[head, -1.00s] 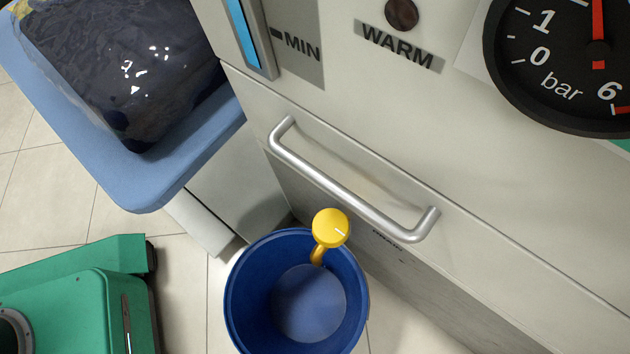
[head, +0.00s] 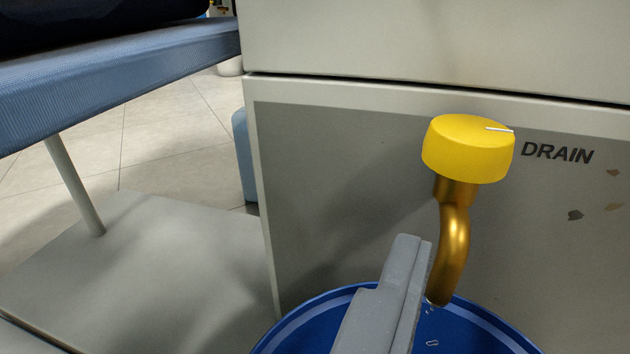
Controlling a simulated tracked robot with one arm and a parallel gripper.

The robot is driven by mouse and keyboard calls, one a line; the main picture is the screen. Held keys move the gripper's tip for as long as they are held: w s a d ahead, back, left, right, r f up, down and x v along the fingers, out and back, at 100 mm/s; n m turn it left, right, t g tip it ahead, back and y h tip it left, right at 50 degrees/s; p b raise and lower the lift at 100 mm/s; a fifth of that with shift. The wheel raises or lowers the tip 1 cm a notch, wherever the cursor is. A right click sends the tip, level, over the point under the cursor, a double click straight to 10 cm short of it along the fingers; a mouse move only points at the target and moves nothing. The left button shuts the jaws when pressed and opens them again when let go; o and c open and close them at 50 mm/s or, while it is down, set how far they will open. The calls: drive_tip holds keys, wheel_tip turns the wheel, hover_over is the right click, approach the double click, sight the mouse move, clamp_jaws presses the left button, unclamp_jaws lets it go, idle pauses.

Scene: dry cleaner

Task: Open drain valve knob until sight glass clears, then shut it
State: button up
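The yellow drain valve knob (head: 468,149) sits on the lower grey panel, left of the word DRAIN. A white mark on its top points right, toward that word. A brass spout (head: 453,250) curves down beneath it, and small clear drops show at and below its mouth. My gripper (head: 410,245) shows as grey finger parts left of the spout and below the knob, apart from the knob. Whether its fingers are apart or together is unclear. The blue bucket (head: 478,325) stands under the spout, partly hidden by my gripper. The sight glass is out of view.
A blue padded board (head: 120,95) juts in at upper left on a metal leg (head: 75,185) above a grey base (head: 150,265). The machine's pale upper panel (head: 430,45) lies above the knob. Open tiled floor (head: 165,135) shows behind the board.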

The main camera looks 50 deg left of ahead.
sight(466, 162)
drive_tip(key=shift+m+t, duration=0.4)
drive_tip(key=shift+m, duration=0.4)
drive_tip(key=w+a+b, duration=0.1)
drive_tip(key=w+a, duration=0.1)
drive_tip(key=w, duration=0.1)
drive_tip(key=w+a+b, duration=0.2)
drive_tip(key=w+a, duration=0.1)
drive_tip(key=w+a+f+b, duration=0.1)
drive_tip(key=w+a, duration=0.1)
drive_tip(key=w, duration=0.1)
drive_tip(key=shift+w+a+f+b, duration=0.1)
drive_tip(key=shift+w+a+b, duration=0.05)
drive_tip(key=shift+w+b, duration=0.2)
drive_tip(key=shift+s, duration=0.1)
drive_tip(key=c, duration=1)
